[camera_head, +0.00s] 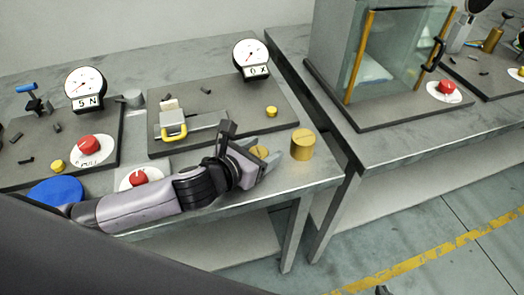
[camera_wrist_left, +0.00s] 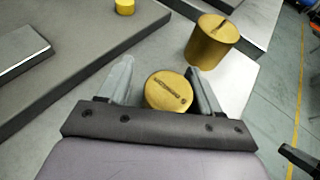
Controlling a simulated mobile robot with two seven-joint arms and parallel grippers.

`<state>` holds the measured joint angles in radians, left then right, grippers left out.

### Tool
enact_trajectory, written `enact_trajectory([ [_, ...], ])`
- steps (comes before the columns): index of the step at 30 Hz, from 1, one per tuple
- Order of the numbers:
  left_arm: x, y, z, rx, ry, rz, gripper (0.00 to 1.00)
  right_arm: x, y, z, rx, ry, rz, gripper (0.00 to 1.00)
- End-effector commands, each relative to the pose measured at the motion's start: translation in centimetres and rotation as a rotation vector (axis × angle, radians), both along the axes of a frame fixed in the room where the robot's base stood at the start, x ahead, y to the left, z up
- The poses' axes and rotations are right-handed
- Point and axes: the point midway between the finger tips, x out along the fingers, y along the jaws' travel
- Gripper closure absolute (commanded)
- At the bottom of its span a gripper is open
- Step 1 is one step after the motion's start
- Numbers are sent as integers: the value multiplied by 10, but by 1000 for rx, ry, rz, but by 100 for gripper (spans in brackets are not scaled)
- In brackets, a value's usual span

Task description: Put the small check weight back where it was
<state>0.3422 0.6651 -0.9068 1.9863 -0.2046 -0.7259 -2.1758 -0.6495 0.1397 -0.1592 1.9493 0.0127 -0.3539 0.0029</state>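Two brass cylinder weights stand at the table's front right corner.
A dark plate with a dial (camera_head: 251,57), a yellow-handled slide (camera_head: 174,131) and a small yellow knob (camera_head: 271,112) lies behind my left gripper. A red button (camera_head: 138,178) and blue disc (camera_head: 56,192) are left. A gap separates the glass-case table (camera_head: 395,138).

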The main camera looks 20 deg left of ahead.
Motion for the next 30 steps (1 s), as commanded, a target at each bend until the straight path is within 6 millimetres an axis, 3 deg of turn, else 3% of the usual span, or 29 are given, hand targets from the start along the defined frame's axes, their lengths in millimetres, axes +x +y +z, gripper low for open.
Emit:
enact_trajectory([
  [1, -7, -4, -12, 1, 28, -11, 26, 0, 0, -1, 0, 0, 0, 100],
  [9, -8, -5, -13, -1, 32, -13, 26, 0, 0, -1, 0, 0, 0, 100],
  [16, -8, -6, -1, -4, 29, -15, 26, 0, 0, 2, 0, 0, 0, 100],
  [30, -69, 22, 29, 1, 19, -12, 26, 0, 0, -2, 0, 0, 0, 100],
])
